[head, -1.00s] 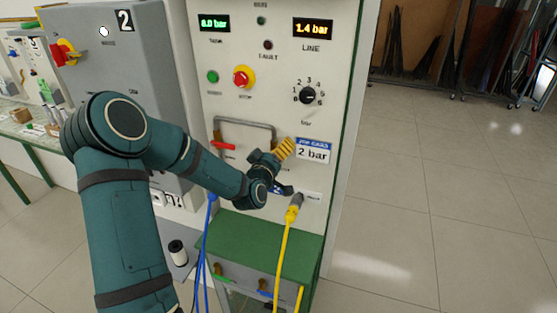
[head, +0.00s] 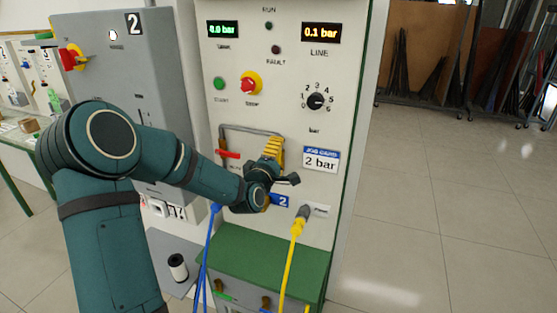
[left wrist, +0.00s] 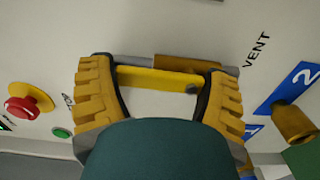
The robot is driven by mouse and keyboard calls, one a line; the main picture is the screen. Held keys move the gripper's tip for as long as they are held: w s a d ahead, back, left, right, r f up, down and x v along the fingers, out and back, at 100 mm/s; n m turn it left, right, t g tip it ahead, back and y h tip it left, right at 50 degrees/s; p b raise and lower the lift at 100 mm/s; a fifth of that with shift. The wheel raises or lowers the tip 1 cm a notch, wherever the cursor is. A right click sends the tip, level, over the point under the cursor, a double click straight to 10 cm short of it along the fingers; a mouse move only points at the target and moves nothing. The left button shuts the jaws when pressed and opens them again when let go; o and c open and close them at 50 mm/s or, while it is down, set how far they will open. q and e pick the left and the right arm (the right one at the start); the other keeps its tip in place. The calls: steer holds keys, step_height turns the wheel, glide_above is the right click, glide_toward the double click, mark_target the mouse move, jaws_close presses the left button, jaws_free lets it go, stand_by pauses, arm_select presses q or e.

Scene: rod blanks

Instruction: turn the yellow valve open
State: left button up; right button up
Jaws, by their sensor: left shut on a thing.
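The yellow valve handle (left wrist: 155,78) shows in the left wrist view as a flat bar lying between my left gripper's two yellow ribbed fingers (left wrist: 161,70). The fingers are shut on it, one at each end. Behind the bar are a brass valve body (left wrist: 188,61) and a grey pipe, and the bar looks roughly in line with them. The word VENT is printed beside it. In the head view my left gripper (head: 272,147) is against the panel, and its fingers and wrist hide the yellow handle. My right gripper is in neither view.
The panel (head: 350,60) carries a LINE display (head: 320,32) reading 0.1 bar and a job card (head: 320,159) reading 2 bar. A red-handled valve (head: 228,154), a red stop button (head: 248,86) and a plugged yellow hose (head: 291,262) are close to my gripper.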

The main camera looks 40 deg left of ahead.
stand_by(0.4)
arm_select(q)
steer(key=shift+n, duration=0.3)
steer(key=o, duration=1)
steer(key=shift+a, duration=0.1)
steer(key=shift+s, duration=0.1)
steer(key=v, duration=1.2)
